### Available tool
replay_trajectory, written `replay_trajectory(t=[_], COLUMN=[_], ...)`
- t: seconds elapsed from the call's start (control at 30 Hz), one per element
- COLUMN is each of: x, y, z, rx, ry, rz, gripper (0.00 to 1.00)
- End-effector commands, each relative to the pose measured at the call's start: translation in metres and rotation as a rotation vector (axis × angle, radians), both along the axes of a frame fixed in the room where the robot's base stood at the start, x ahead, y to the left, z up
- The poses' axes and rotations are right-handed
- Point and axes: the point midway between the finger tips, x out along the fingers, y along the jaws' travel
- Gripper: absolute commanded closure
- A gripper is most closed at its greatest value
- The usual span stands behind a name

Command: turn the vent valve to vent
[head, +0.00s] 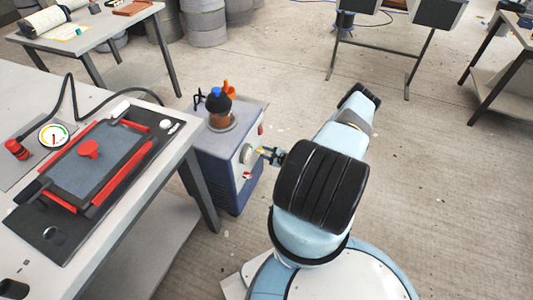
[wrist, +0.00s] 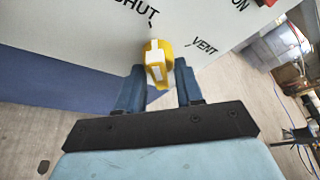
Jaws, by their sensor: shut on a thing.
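The vent valve's yellow handle (wrist: 156,55) sits in the middle of the wrist view, in front of a pale panel (wrist: 95,25). "SHUT" is printed at upper left and "VENT" to the right, each with a small black tick. The handle's upper end is just below the SHUT tick and left of the VENT tick. My gripper (wrist: 159,75) is shut on the handle, one blue-grey finger on each side. In the head view my gripper (head: 272,155) is at the front of the blue-grey pump cabinet (head: 213,165), and the handle is tiny there.
A workbench (head: 110,235) left of the cabinet holds a red-framed mould (head: 85,165), a gauge (head: 53,134) and a black hose (head: 75,98). A dark-topped pot (head: 218,112) stands on the cabinet.

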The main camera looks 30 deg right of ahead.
Motion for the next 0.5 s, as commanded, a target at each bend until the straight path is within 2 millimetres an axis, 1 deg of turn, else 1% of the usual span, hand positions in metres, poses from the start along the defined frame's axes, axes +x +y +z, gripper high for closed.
replay_trajectory(t=[0.27, 0.5], x=[0.0003, 0.0012], y=[0.0002, 0.0], z=[0.0004, 0.0015], rx=[0.072, 0.22], ry=[0.058, 0.173], rz=[0.0, 0.001], gripper=[0.94, 0.94])
